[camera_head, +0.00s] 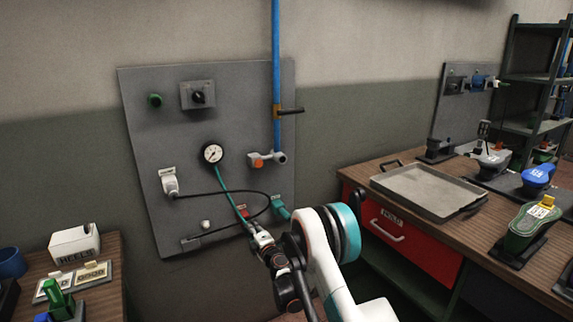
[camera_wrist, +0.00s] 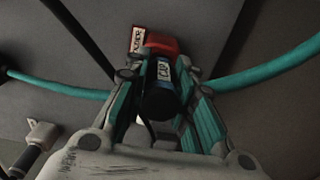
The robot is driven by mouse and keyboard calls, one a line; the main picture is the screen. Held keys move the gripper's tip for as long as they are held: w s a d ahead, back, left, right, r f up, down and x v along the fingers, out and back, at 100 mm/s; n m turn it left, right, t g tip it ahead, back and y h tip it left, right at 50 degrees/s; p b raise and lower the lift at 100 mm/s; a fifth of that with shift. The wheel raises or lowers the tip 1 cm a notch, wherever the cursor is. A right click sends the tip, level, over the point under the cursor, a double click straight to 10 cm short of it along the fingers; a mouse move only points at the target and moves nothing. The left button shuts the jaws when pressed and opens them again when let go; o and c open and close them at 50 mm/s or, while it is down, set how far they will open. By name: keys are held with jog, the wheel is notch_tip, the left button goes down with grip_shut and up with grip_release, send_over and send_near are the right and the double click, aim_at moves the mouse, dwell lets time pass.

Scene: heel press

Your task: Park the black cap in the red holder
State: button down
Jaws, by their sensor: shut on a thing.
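The black cap (camera_wrist: 158,104), with a pale label reading CAP, sits between the teal-padded fingers of my gripper (camera_wrist: 156,74) in the wrist view. My gripper is shut on it. The red holder (camera_wrist: 162,43) is just beyond the cap's far end, with a white label beside it. From this angle I cannot tell whether the cap touches the holder or is inside it. In the head view, my gripper (camera_head: 262,238) is at the lower part of the grey wall panel, just below the red holder (camera_head: 243,210). The cap is not clear there.
A teal hose (camera_head: 229,192) hangs from the gauge (camera_head: 213,153) and passes close to my gripper. A black cable (camera_head: 235,193) loops nearby from a white plug (camera_head: 169,182). A teal fitting (camera_head: 280,207) is right of the holder. Benches stand on both sides.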

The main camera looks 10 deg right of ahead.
jog(key=shift+w+a, duration=0.15)
jog(key=shift+w, duration=0.35)
jog(key=c, duration=1.3)
grip_release()
jog(key=shift+s, duration=0.1)
